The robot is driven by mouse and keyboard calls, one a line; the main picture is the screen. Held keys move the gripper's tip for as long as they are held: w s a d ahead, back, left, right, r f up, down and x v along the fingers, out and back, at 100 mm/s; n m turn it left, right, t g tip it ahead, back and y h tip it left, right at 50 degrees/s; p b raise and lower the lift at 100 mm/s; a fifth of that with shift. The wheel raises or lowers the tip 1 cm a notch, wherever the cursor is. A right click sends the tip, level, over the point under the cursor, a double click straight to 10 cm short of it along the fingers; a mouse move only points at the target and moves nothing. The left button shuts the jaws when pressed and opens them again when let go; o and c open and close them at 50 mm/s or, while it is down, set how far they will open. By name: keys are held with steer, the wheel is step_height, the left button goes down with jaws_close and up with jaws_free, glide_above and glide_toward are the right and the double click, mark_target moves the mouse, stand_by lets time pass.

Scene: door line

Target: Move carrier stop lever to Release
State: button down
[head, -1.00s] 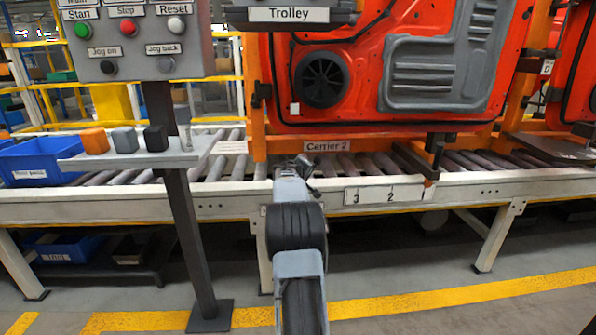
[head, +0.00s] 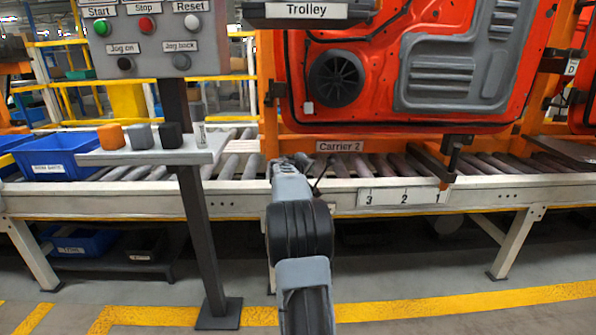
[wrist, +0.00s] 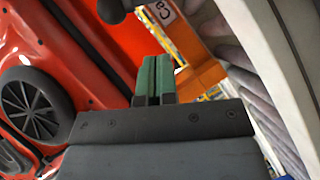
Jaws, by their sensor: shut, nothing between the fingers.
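My gripper (head: 296,162) is shut and empty in front of the conveyor's near rail, left of the Carrier 2 label (head: 340,146). In the wrist view its green fingers (wrist: 155,80) are together. A dark rounded end (wrist: 112,10) shows at the top of the wrist view, apart from the fingers; I cannot tell if it is the stop lever's knob. In the head view a dark upright post with an orange foot (head: 452,160) stands at the rail by the 3-2-1 plate (head: 402,197). No Release marking is readable, so I cannot identify the lever for certain.
A button panel (head: 152,68) on a post stands left, with a small shelf (head: 150,156) holding several blocks. A blue bin (head: 58,160) sits on the rollers. The red door (head: 400,70) hangs above the conveyor. The floor in front is open.

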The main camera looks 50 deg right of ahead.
steer(key=v, duration=0.8)
stand_by(0.4)
steer(key=s+a+r+y+p, duration=0.2)
steer(key=a+r+y+p, duration=0.1)
steer(key=a+r+p, duration=0.55)
steer(key=s+a+r+y+p, duration=0.25)
steer(key=a+r+p, duration=0.35)
steer(key=a+p, duration=0.5)
steer(key=s+a+r+n+y+p, duration=0.1)
steer(key=s+a+r+y+p, duration=0.3)
steer(key=s+a+p, duration=0.3)
steer(key=s+a+r+n+y+p, duration=0.1)
steer(key=s+a+r+y+p, duration=0.3)
steer(key=s+a+p, duration=0.3)
steer(key=a+r+p, duration=0.1)
steer(key=a+p, duration=0.3)
steer(key=a, duration=0.5)
steer(key=shift+y, duration=0.35)
steer(key=shift+d+r, duration=0.1)
steer(key=shift+r, duration=0.05)
